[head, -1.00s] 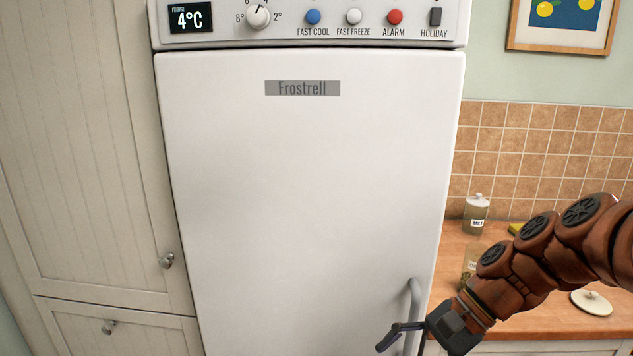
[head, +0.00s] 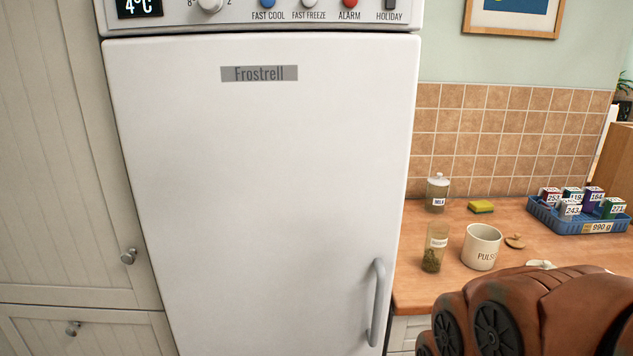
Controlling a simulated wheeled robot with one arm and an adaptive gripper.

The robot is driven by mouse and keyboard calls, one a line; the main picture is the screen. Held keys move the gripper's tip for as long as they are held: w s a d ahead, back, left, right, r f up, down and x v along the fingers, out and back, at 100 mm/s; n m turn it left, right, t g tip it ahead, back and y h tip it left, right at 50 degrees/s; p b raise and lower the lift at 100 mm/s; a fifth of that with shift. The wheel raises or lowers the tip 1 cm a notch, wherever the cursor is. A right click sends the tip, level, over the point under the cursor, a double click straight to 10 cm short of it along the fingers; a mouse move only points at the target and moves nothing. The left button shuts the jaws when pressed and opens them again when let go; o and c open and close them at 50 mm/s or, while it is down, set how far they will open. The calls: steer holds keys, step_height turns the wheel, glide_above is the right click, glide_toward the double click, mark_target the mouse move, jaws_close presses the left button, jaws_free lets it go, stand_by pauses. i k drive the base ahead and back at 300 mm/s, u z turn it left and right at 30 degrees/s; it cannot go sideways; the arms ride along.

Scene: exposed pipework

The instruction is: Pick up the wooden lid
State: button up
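A small round wooden lid (head: 515,241) with a knob lies on the wooden counter in the head view, just right of a white pot (head: 482,247) marked "PULS...". The pot appears uncovered. My gripper is out of view. Only the brown links of my arm show at the bottom right, nearer to the camera than the counter, and they hide its front part.
A jar of dark contents (head: 434,248) stands left of the pot, a milk jar (head: 438,193) behind it. A yellow sponge (head: 481,207) and a blue tray (head: 543,215) of numbered boxes lie farther back. A white object (head: 541,264) is partly hidden by my arm. A fridge (head: 260,190) with a handle (head: 376,303) fills the left.

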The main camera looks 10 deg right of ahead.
mark_target(516, 243)
steer(key=u, duration=0.45)
steer(key=k, duration=0.1)
steer(key=z, duration=1.65)
steer(key=i, duration=0.55)
steer(key=u, duration=0.4)
steer(key=i, duration=0.75)
steer(key=u, duration=0.35)
